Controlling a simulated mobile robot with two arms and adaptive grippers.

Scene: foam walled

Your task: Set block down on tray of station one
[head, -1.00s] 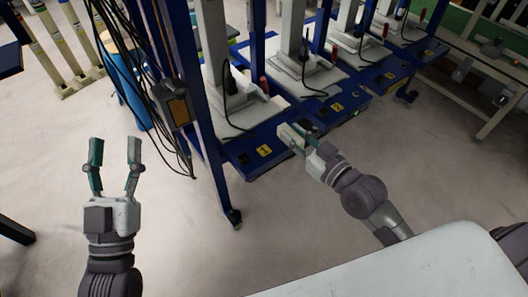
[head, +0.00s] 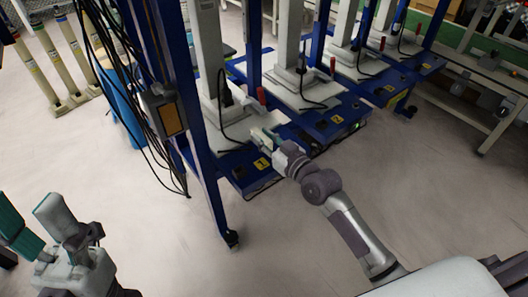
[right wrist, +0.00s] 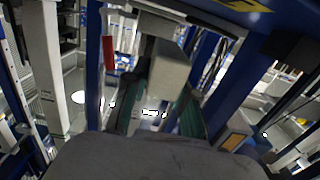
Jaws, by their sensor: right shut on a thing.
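My right gripper (head: 262,138) is shut on a pale grey block (right wrist: 170,72). In the right wrist view the block sits between the teal fingers. In the head view the gripper is at the front of station one, the nearest press-like stand with a yellow "1" label (head: 262,164). The pale tray of station one (head: 232,132) lies on a blue base, just left of the gripper. I cannot tell whether the block touches the tray. My left gripper (head: 28,214) is at the lower left, open and empty.
A blue upright post (head: 205,165) with a control box (head: 165,115) and hanging black cables stands left of station one. A red-handled part (head: 262,96) rises at the tray's back. More stations follow to the right. Floor in front is clear.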

